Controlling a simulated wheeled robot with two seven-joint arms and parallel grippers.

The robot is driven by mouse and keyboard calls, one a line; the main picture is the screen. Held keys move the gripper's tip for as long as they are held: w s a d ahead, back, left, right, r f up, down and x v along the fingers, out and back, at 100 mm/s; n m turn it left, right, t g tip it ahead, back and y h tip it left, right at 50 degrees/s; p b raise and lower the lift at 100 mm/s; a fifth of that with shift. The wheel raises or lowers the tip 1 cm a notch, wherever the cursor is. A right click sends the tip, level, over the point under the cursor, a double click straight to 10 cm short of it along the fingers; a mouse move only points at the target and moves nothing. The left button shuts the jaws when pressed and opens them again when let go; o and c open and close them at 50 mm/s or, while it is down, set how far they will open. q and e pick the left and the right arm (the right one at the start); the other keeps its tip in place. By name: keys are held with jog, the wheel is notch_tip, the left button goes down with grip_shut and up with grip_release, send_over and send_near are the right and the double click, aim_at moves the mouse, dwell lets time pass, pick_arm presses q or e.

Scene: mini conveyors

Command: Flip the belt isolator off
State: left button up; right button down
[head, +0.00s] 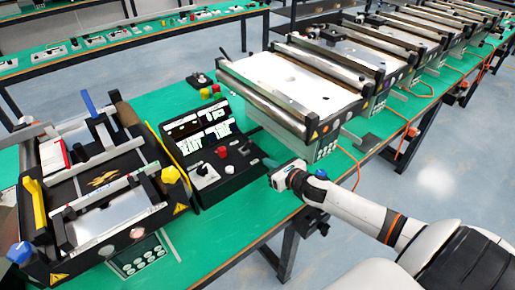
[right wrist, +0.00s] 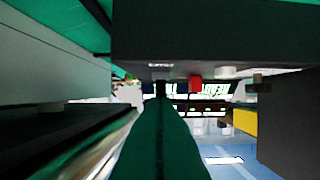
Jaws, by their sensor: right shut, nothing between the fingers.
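The dark control box (head: 228,180) stands on the green table in the head view, with a lit screen reading READY, a red button (head: 221,152), a white-based knob (head: 205,171) and a small dark switch at its right side. Which control is the belt isolator is not clear. My right gripper (head: 269,163) is shut and empty just right of the box. In the right wrist view its fingers (right wrist: 160,100) point toward the box's controls, with a small label (right wrist: 160,65) and the red button (right wrist: 195,83) near the tips. Contact cannot be told. My left gripper is not visible.
A white-topped conveyor (head: 285,80) stands behind the box, with more conveyors beyond. A dark conveyor unit (head: 100,190) with yellow and blue parts stands left. Several coloured buttons (head: 210,91) sit behind the box. The table's front edge runs below my right forearm.

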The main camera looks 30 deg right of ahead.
aim_at(250, 145)
jog(key=w, duration=0.1)
jog(key=w+p, duration=0.1)
jog(key=w, duration=0.3)
jog(key=shift+w+a+r+p, duration=0.1)
jog(key=shift+a+r+p, duration=0.1)
jog(key=shift+r+p, duration=0.2)
jog(key=shift+w+r, duration=0.2)
jog(key=shift+w, duration=0.4)
